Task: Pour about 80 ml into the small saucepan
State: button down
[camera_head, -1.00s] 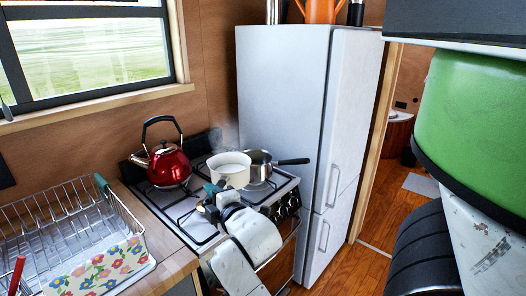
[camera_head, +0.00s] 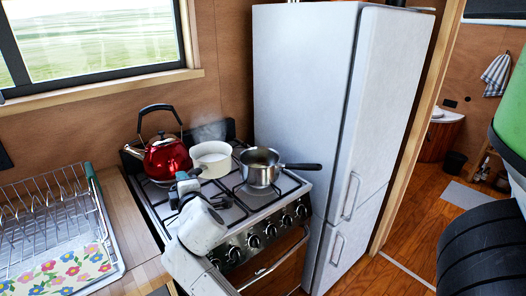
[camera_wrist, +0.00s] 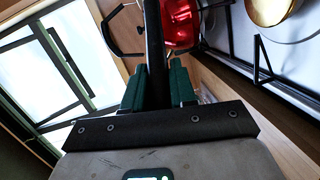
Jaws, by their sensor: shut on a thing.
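A cream pan (camera_head: 212,160) is at the back of the hob, beside the red kettle (camera_head: 165,158), and looks upright. I cannot tell whether it rests on the hob or hangs just above it. My gripper (camera_head: 188,178) is in front of it, shut on a dark handle (camera_wrist: 154,45), which seems to be this pan's. A small steel saucepan (camera_head: 260,168) with a dark handle stands upright on the front right of the hob, its inside brownish. In the wrist view, part of a round pan with a golden inside (camera_wrist: 268,8) shows at the top right edge.
The red kettle also shows in the wrist view (camera_wrist: 180,22). A wire dish rack (camera_head: 50,225) with a flowered cloth is on the counter at left. The white fridge (camera_head: 305,110) stands close right of the stove. Faint steam rises behind the cream pan.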

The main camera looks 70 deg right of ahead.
jog(key=shift+r, duration=0.15)
jog(key=shift+s+d+r+m, duration=0.3)
jog(key=shift+s+r+m, duration=0.15)
jog(key=shift+r, duration=0.35)
jog(key=s+d+r+m+p, duration=0.1)
jog(key=s+d+r+m, duration=0.1)
jog(key=r, duration=0.3)
jog(key=s+d+r+m+t+p, duration=0.1)
jog(key=s+d+r+m+p, duration=0.1)
jog(key=s+d+r+m, duration=0.1)
notch_tip(320, 180, up, 3)
jog(key=shift+s+f+m+t+h, duration=0.1)
jog(key=shift+s+m+t+h, duration=0.35)
jog(key=shift+s, duration=0.65)
jog(key=shift+s+d+m+b, duration=0.3)
jog(key=shift+s+d+m, duration=0.1)
jog(key=shift+s+m, duration=0.25)
jog(key=shift+s+d, duration=0.2)
jog(key=shift+s, duration=0.2)
